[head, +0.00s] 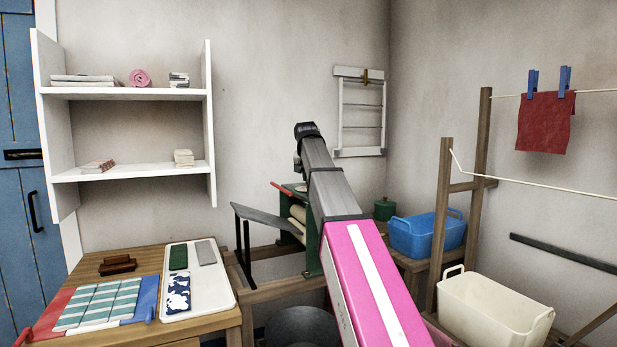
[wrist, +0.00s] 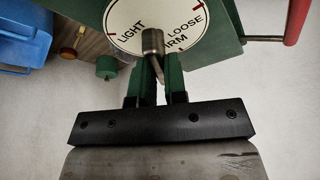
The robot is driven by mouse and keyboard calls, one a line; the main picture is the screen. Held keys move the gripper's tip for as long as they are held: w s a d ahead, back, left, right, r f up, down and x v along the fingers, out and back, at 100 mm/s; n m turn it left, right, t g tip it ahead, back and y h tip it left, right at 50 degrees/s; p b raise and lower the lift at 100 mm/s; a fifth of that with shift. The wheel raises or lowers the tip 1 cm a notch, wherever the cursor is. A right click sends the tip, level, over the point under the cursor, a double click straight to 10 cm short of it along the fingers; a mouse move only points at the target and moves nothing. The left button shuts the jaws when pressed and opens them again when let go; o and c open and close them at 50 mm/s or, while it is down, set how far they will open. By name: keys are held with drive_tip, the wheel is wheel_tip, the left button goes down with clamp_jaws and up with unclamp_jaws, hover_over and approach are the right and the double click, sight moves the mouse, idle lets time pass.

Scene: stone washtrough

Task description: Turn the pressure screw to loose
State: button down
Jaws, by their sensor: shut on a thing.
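The pressure screw (wrist: 152,42) shows in the wrist view as a grey metal post with a thin bar running down from it. It stands in front of a round white dial (wrist: 128,22) marked LIGHT and LOOSE, with a partly hidden word ending in RM. LOOSE is at the upper right, LIGHT at the left. My gripper (wrist: 153,78) is shut on the screw's bar, its fingers close together below the post. I cannot tell which mark the screw points to. In the head view my arm hides the screw and the dial; the green wringer frame (head: 313,243) shows beside it.
The wringer's pale rollers (head: 297,216), red handle (head: 282,188) and sloping grey board (head: 265,222) lie left of my arm. A blue tub (head: 427,236) and green pot (head: 384,209) stand to the right. A cream tub (head: 495,312) is nearer.

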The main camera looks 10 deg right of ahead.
drive_tip(key=m+h, duration=0.1)
drive_tip(key=m, duration=0.2)
drive_tip(key=shift+a+m+g, duration=0.1)
drive_tip(key=shift+m+g, duration=0.2)
drive_tip(key=shift+m, duration=0.1)
drive_tip(key=m+h, duration=0.1)
drive_tip(key=m, duration=0.1)
drive_tip(key=m+g, duration=0.1)
drive_tip(key=m, duration=0.1)
drive_tip(key=shift+w+m+h, duration=0.15)
drive_tip(key=shift+m+h, duration=0.15)
drive_tip(key=shift+h, duration=0.1)
drive_tip(key=m+g, duration=0.1)
drive_tip(key=m, duration=0.3)
drive_tip(key=shift+g+h, duration=0.3)
drive_tip(key=shift+g, duration=0.1)
drive_tip(key=shift+m+g, duration=0.6)
drive_tip(key=shift+m, duration=1.1)
drive_tip(key=c, duration=1.2)
unclamp_jaws()
drive_tip(key=shift+o, duration=0.2)
